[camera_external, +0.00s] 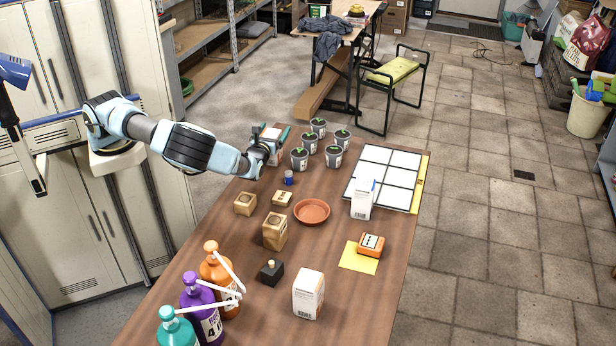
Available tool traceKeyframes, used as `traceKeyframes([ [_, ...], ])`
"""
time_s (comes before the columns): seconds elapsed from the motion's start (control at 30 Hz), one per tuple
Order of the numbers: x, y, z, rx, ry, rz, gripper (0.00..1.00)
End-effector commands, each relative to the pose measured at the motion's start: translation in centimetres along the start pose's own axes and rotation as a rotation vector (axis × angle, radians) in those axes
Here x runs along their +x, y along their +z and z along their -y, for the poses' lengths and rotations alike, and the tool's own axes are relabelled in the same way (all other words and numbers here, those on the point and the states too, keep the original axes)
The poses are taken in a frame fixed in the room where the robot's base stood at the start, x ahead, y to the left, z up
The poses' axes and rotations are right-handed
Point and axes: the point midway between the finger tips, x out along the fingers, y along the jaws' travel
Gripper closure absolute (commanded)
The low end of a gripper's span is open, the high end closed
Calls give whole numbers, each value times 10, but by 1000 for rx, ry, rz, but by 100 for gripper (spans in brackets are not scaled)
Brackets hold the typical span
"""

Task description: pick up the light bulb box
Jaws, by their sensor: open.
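My gripper (270,147) is open above the far left part of the brown table (345,285). A small pale box with a brownish top (270,133) shows at the fingers; part of it is hidden by them, and I cannot tell whether they touch it. Two other upright white boxes stand on the table: a white box (361,200) by the panel's near edge, and a white box with orange print (309,294) near the front. The print is too small to tell which one is the light bulb box.
Several dark pots with seedlings (334,156) stand just right of my gripper. A blue-capped small item (289,178), small wooden boxes (275,231) and a terracotta saucer (312,212) lie nearer. A white-tiled panel (384,176) is at right; pump bottles (220,280) stand front left.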

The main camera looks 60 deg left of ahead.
Motion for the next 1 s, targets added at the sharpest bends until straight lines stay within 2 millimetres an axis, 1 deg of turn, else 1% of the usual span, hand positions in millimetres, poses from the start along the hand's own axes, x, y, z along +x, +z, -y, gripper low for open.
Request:
traceKeyframes([
  [0.23, 1, 0, 0, 0, -1, 0, 1],
  [1.0, 1, 0, 0, 0, -1, 0, 88],
])
